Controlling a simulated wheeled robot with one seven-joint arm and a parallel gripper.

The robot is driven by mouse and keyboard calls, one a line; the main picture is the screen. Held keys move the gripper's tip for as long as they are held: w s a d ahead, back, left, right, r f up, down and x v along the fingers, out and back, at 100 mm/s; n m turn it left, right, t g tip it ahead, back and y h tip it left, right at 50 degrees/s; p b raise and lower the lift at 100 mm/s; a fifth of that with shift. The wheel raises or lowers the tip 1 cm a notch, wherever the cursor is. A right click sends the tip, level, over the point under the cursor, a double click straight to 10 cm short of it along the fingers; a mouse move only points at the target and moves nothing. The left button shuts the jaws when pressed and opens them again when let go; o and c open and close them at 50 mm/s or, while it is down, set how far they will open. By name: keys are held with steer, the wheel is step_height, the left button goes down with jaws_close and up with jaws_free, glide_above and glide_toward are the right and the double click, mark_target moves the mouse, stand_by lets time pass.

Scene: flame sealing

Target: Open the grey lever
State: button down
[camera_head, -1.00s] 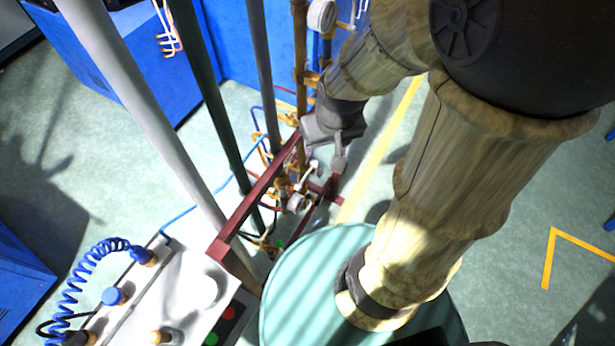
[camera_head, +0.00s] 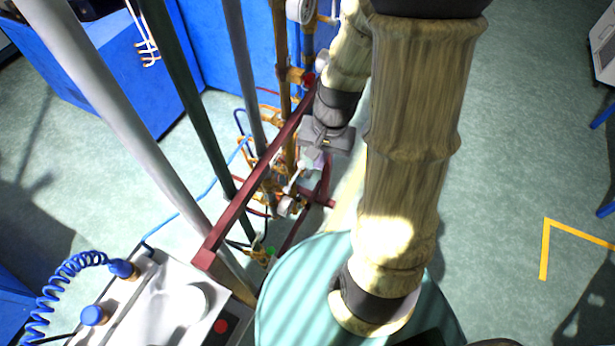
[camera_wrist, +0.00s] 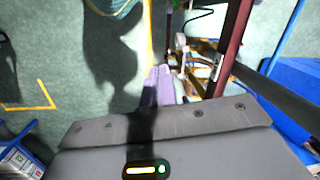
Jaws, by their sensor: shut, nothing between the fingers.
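A small pale grey-white lever (camera_head: 293,181) sits among the brass pipe fittings beside the dark red frame in the head view. A pale lever-like part (camera_wrist: 181,42) also shows just past the fingertips in the wrist view; I cannot tell for sure that it is the same lever. My gripper (camera_head: 317,166) is just up and to the right of the lever in the head view. In the wrist view my gripper (camera_wrist: 160,70) has its two fingers together with nothing between them. Whether the fingers touch the lever cannot be told.
The dark red frame (camera_head: 255,180) runs diagonally beside the pipes. Tall grey and green posts (camera_head: 180,95) stand to the left. A white control box (camera_head: 165,305) with buttons and a blue coiled cable is at lower left. A teal drum (camera_head: 300,285) stands in front. Open floor lies right.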

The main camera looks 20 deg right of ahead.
steer(key=w+d+f+m+y+b, duration=0.1)
steer(key=w+f+m+y+b, duration=0.2)
steer(key=f+m, duration=0.45)
steer(key=w+d+f+m+y+b, duration=0.15)
steer(key=f+m+y+b, duration=0.3)
steer(key=f, duration=0.65)
steer(key=m+t+y+b, duration=0.2)
steer(key=m+t+b, duration=0.55)
steer(key=m, duration=0.55)
glide_toward(295, 176)
steer(key=d+f, duration=0.4)
steer(key=f, duration=0.2)
steer(key=shift+f, duration=0.15)
steer(key=w+a+p, duration=0.2)
steer(key=w+a, duration=0.4)
steer(key=shift+w+a, duration=0.25)
steer(key=shift+w, duration=0.05)
steer(key=shift+w+d+n+t, duration=0.1)
steer(key=shift+n+t, duration=0.15)
steer(key=shift+n, duration=0.05)
